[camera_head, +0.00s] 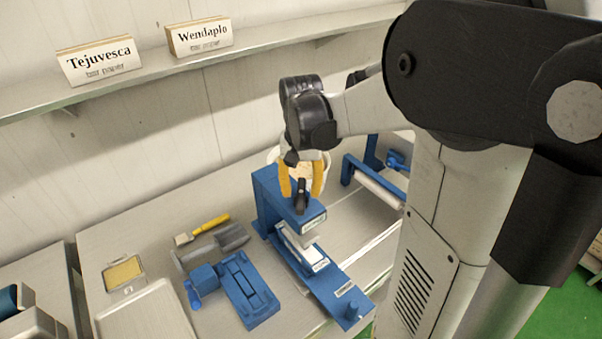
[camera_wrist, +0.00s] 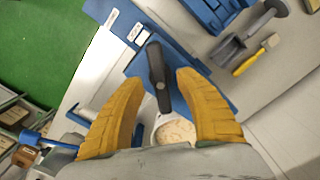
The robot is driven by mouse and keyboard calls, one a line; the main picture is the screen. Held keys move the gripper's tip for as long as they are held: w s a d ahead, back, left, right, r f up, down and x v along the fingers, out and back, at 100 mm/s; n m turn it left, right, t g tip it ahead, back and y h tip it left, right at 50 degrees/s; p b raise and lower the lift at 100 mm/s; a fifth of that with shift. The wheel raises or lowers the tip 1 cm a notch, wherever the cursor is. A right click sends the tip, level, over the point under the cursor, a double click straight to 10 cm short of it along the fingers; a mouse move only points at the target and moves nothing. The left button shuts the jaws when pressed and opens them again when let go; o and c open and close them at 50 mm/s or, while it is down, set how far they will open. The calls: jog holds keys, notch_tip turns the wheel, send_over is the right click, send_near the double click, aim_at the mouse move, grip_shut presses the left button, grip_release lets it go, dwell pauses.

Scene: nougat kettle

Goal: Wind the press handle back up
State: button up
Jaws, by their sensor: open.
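The blue press (camera_head: 268,200) stands on the metal table with its long base plate (camera_head: 340,297) running toward the front. Its black handle (camera_head: 301,198) sits on top of the press; it also shows in the wrist view (camera_wrist: 158,78) as a dark bar. A pale block (camera_head: 301,246) lies under the press head. My gripper (camera_head: 302,190) is above the press with its yellow fingers open, one on each side of the handle. In the wrist view my gripper (camera_wrist: 160,82) shows gaps between both fingers and the bar. The parts of the press behind the fingers are hidden.
A white bowl (camera_wrist: 176,131) with pale contents stands just behind the press. A blue cranked tool (camera_head: 248,288), a grey scoop (camera_head: 228,239) and a yellow-handled brush (camera_head: 207,227) lie to the left. A blue frame with a roller (camera_head: 377,186) stands to the right. A shelf (camera_head: 150,71) runs along the wall.

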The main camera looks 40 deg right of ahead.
aim_at(301, 193)
notch_tip(301, 193, up, 10)
jog(key=shift+r, duration=0.15)
dwell(0.5)
